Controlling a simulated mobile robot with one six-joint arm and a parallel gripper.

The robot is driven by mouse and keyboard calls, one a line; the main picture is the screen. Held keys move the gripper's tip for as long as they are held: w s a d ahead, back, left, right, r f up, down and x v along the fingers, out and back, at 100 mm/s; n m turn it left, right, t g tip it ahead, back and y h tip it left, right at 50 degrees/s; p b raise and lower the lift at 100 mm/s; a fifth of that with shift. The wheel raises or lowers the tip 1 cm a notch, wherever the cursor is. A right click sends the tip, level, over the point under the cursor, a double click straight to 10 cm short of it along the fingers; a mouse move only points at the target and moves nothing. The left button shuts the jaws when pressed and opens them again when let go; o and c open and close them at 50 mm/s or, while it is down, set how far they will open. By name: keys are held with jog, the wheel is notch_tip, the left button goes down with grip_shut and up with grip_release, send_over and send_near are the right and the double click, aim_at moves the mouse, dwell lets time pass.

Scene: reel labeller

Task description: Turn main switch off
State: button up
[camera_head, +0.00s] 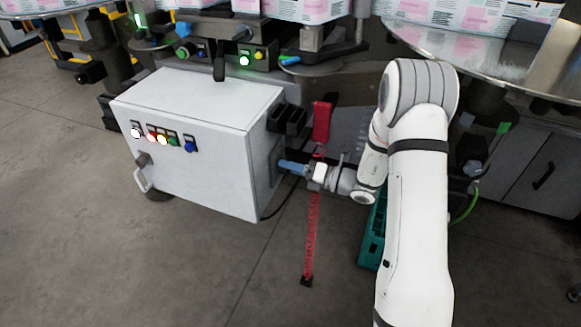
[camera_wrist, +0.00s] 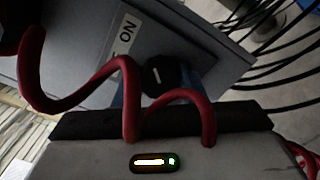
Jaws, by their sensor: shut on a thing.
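The main switch is a dark knob (camera_wrist: 160,76) with a white mark, on the grey cabinet side in the wrist view. A white label reading "ON" (camera_wrist: 126,32) is beside it. My gripper (camera_head: 281,164), with blue fingers, reaches the right side of the white cabinet (camera_head: 205,105) in the head view. It is shut on the switch knob. In the head view the knob is hidden by the fingers and too small to make out. In the wrist view the gripper body and a red coiled cable hide much of the fingers.
A red coiled cable (camera_head: 312,240) hangs below my wrist, near a red holder (camera_head: 322,121). Black boxes (camera_head: 287,119) protrude from the cabinet above my gripper. A green crate (camera_head: 373,235) stands on the floor behind my arm. The floor in front of the cabinet is clear.

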jog(key=shift+s+f+n+b, duration=0.1)
jog(key=shift+n+b, duration=3.2)
jog(key=shift+n, duration=1.1)
jog(key=shift+s+f+n+b, duration=0.1)
jog(key=shift+n+b, duration=3.2)
jog(key=shift+n, duration=1.1)
jog(key=shift+r, duration=0.1)
jog(key=o, duration=1)
jog(key=shift+r, duration=0.1)
